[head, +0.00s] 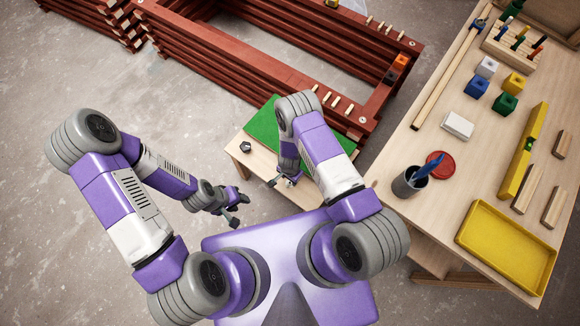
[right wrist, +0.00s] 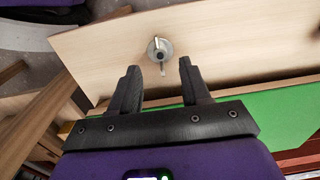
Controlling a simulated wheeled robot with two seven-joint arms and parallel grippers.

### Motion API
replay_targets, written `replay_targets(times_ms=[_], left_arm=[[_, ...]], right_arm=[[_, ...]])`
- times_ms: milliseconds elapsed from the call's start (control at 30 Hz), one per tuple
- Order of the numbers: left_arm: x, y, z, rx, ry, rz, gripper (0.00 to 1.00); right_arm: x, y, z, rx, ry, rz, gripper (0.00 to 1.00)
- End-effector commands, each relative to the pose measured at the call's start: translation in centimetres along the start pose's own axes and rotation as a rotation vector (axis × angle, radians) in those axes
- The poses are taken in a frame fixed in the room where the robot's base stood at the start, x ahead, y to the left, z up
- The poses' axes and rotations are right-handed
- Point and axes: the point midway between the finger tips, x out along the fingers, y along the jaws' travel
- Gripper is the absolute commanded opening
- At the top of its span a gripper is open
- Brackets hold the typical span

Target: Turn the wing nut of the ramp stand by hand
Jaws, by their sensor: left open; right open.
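The ramp stand shows as a low pale wooden board (head: 238,161) with a green surface (head: 262,125) in the head view. In the right wrist view its wood (right wrist: 225,45) and green surface (right wrist: 265,125) show up close. The wing nut (right wrist: 159,48), a round metal piece with a narrow upright wing, sits on the bare wood. My right gripper (right wrist: 158,72) is open, its two fingers apart, with the wing nut just beyond the fingertips and roughly centred between them. No contact shows. My left gripper (head: 232,211) is open and empty, left of the stand over the floor.
A dark nut-like piece (head: 245,147) lies on the stand's left part. Red-brown stacked battens (head: 225,70) stand behind. On the right, a workbench (head: 455,165) holds a grey cup (head: 408,184), a yellow tray (head: 505,250) and coloured blocks. Floor at left is clear.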

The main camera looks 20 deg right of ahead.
Motion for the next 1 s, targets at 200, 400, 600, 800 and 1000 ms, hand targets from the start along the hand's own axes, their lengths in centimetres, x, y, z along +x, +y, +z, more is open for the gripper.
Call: replay_targets(times_ms=[200,400,600,800,1000], left_arm=[[1.1,-0.4,-0.1,0.000,0.000,0.000,0.43],[1.4,-0.5,-0.1,0.000,0.000,0.000,0.43],[1.3,-0.5,-0.1,0.000,0.000,0.000,0.43],[1.3,-0.5,-0.1,0.000,0.000,0.000,0.43],[1.3,-0.5,-0.1,0.000,0.000,0.000,0.43]], right_arm=[[3.5,0.0,0.0,-0.001,0.000,0.000,0.47],[4.5,0.0,0.0,-0.002,0.001,-0.001,0.47],[4.5,0.0,0.0,-0.002,0.000,-0.001,0.47],[4.4,0.0,0.0,-0.003,0.000,-0.001,0.21],[4.4,0.0,0.0,-0.003,0.000,-0.001,0.00]])
